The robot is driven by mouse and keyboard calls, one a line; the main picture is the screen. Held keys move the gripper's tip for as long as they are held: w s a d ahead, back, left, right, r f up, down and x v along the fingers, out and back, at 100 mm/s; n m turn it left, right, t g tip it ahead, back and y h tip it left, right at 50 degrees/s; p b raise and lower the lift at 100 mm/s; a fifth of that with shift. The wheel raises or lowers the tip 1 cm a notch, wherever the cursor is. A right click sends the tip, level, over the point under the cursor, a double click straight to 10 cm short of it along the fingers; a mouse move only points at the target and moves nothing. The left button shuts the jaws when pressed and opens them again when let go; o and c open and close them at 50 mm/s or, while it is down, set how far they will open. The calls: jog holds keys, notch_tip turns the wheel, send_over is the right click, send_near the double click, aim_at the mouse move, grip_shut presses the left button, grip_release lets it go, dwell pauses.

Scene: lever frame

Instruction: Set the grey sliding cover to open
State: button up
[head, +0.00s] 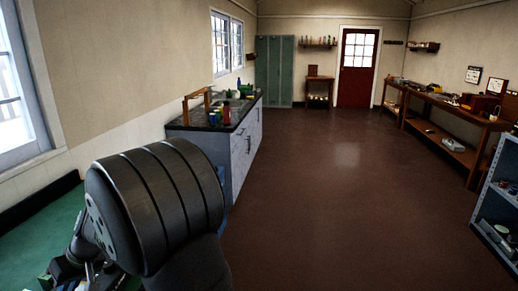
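I cannot make out the grey sliding cover in the head view. My own large black arm link fills the lower left and hides part of what lies behind it. Small metallic and dark parts (88,272) show at the bottom left beside the link, over a green surface (30,235). They are too small and too covered to tell what they are. I cannot pick out my gripper's fingers anywhere in this view.
A grey cabinet with a dark top (240,150) stands past my arm, with a wooden frame (197,103) and several bottles and cans on it. A long wooden workbench (440,103) and a grey shelf unit (500,190) stand at the right. The brown floor (340,200) between is clear.

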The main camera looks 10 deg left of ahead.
jog(key=o, duration=0.6)
jog(key=shift+a, duration=0.15)
jog(key=w+d+r+n+h, duration=0.1)
jog(key=d+r+n+h, duration=0.1)
jog(key=r+n, duration=0.55)
jog(key=w+d+r+n+h, duration=0.1)
jog(key=w+r+n, duration=0.1)
jog(key=r+n, duration=0.5)
jog(key=shift+m, duration=0.55)
jog(key=x, duration=1)
jog(key=s+x, duration=0.1)
jog(key=x, duration=0.5)
jog(key=shift+a+r, duration=0.15)
grip_shut()
jog(key=shift+s, duration=0.1)
